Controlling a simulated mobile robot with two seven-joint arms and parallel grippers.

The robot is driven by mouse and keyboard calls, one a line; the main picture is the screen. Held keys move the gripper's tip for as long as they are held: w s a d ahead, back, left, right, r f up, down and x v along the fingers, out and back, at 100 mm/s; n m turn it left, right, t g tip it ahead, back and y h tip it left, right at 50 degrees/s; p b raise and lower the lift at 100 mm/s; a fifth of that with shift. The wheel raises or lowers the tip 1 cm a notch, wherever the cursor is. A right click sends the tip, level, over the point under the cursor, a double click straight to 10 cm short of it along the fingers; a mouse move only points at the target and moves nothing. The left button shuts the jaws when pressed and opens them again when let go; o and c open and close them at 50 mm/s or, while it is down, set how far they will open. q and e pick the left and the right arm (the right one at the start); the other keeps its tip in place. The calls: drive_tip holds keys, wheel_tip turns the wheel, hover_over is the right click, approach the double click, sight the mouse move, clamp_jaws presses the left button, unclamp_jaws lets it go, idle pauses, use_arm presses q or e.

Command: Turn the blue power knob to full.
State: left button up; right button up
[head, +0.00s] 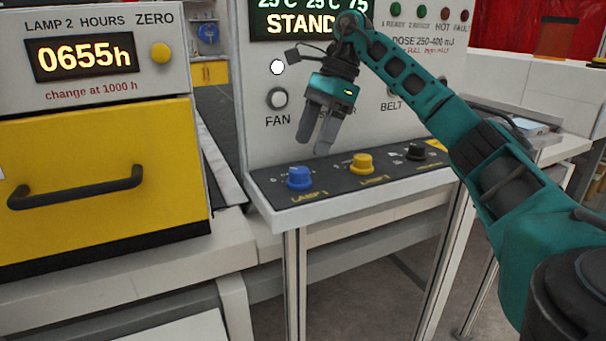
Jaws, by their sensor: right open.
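The blue knob (299,177) stands on the left end of the dark sloping control strip (330,195), above the label LAMP 1. My right gripper (318,145) comes in from the right and hangs above and slightly right of the blue knob, apart from it. Its two grey fingers point down and it holds nothing. The pointer and scale of the blue knob are too small to read. My left gripper is not in view.
A yellow knob (361,163) and a black knob (416,151) stand to the right on the same strip. A FAN button (278,97) is on the panel behind my gripper. A yellow drawer (100,165) with a black handle is at the left.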

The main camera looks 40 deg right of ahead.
sight(302, 169)
drive_tip(key=x, duration=0.4)
drive_tip(key=shift+a+f+b, duration=0.1)
drive_tip(key=shift+f+b, duration=0.1)
drive_tip(key=shift+b, duration=0.15)
drive_tip(key=shift+w+a+f, duration=0.1)
drive_tip(key=shift+a+f, duration=0.15)
drive_tip(key=shift+f, duration=0.25)
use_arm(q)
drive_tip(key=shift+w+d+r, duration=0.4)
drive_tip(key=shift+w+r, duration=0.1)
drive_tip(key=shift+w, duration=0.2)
use_arm(e)
drive_tip(key=shift+c, duration=0.3)
drive_tip(key=c, duration=1)
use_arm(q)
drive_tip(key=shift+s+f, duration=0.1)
